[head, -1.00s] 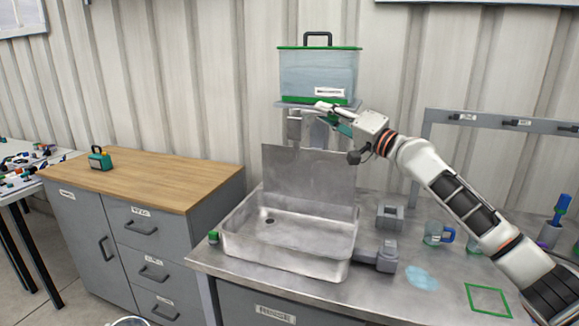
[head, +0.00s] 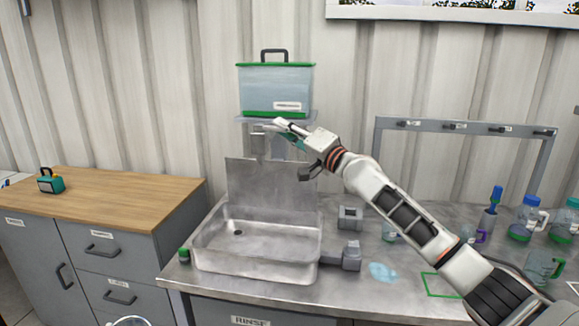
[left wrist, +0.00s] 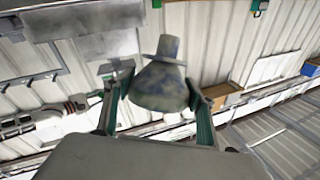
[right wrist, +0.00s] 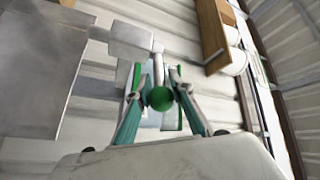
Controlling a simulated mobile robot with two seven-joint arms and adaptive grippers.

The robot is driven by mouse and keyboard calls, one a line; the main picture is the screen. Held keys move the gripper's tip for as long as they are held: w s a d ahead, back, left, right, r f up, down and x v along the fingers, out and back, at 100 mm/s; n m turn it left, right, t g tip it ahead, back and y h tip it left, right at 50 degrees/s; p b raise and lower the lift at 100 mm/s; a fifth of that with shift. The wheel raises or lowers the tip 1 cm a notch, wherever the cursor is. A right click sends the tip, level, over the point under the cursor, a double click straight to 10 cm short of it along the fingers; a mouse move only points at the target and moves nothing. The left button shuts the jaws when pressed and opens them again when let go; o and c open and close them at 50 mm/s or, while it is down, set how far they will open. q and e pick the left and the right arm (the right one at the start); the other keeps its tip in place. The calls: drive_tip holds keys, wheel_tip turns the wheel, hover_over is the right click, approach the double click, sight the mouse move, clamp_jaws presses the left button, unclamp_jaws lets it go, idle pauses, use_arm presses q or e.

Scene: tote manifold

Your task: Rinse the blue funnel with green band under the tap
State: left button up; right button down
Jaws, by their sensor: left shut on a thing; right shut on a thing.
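The blue funnel (left wrist: 160,85), smudged with olive-brown dirt, is between the fingers of my left gripper (left wrist: 158,92), which is shut on it. I cannot make out its green band. My left gripper is outside the head view. My right gripper (head: 280,128) is just under the clear water tote (head: 275,88) with green lid and black handle. In the right wrist view its fingers are shut on a round green knob (right wrist: 160,98), apparently the tap's. The tap's spout is hidden behind the gripper. A steel sink (head: 255,262) lies below.
A grey fitting (head: 350,217) and a grey block (head: 350,255) stand right of the sink. Bottles (head: 528,215) and mugs are farther right, near a grey rack (head: 465,125). A blue wet patch (head: 384,272) is on the counter. The wooden cabinet top (head: 110,205) is mostly clear.

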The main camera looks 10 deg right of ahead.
drive_tip(key=shift+f, duration=0.1)
drive_tip(key=c, duration=1.8)
unclamp_jaws()
drive_tip(key=shift+d, duration=0.1)
drive_tip(key=shift+o, duration=0.2)
drive_tip(key=shift+s, duration=0.1)
drive_tip(key=v, duration=1.1)
drive_tip(key=shift+s+d+f, duration=0.15)
drive_tip(key=shift+s+d, duration=0.1)
drive_tip(key=shift+s, duration=0.05)
